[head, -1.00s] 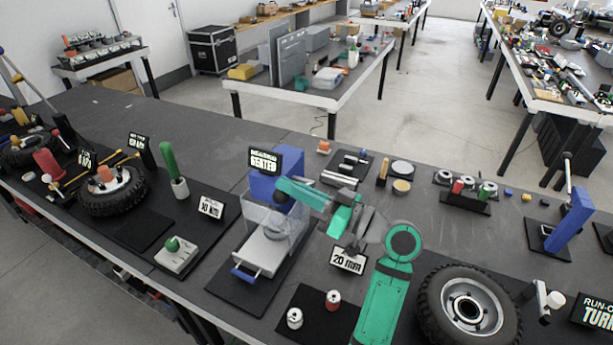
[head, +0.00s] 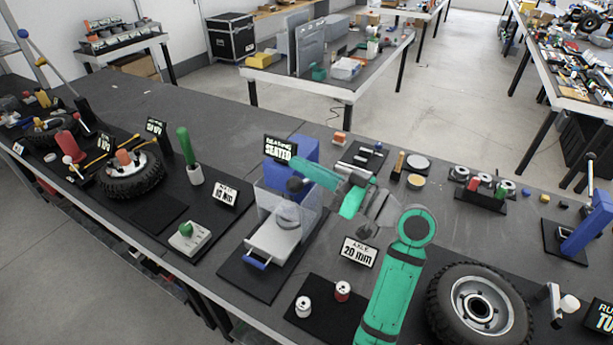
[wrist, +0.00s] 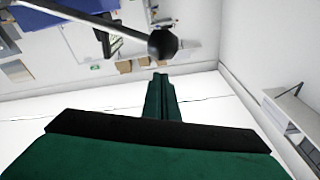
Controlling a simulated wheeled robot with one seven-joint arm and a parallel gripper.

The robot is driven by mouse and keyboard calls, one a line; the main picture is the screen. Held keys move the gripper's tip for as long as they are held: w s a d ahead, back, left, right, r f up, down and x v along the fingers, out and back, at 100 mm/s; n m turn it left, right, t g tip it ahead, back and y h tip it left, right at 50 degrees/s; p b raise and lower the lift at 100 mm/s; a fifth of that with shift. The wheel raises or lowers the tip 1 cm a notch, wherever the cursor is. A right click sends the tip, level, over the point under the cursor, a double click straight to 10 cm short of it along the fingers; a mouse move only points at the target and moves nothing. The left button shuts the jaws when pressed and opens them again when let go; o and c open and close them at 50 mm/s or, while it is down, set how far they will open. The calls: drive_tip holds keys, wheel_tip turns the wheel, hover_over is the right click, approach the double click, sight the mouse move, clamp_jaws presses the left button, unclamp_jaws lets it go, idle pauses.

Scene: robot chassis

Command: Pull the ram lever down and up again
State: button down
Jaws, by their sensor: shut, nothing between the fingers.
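The blue press (head: 311,151) stands on the bench in the middle of the head view, with a clear guard (head: 312,210) and a light tray below. In the wrist view, the ram lever (wrist: 75,12) is a metal rod ending in a black ball knob (wrist: 162,44). My gripper (wrist: 160,80) is shut, with its green fingers pressed together and nothing between them. The knob appears just beyond the fingertips, with a small gap in the picture. In the head view my green arm reaches left to the press top; the fingertips and lever are not clear there.
A sign reading "BEARING SEATED" (head: 279,149) stands by the press. The tray's blue handle (head: 257,262) faces the bench's front edge.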

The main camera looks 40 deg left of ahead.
drive_tip(key=r+v, duration=0.1)
drive_tip(key=v, duration=0.8)
drive_tip(key=shift+w+d, duration=0.25)
drive_tip(key=shift+d, duration=0.1)
drive_tip(key=shift+s, duration=0.1)
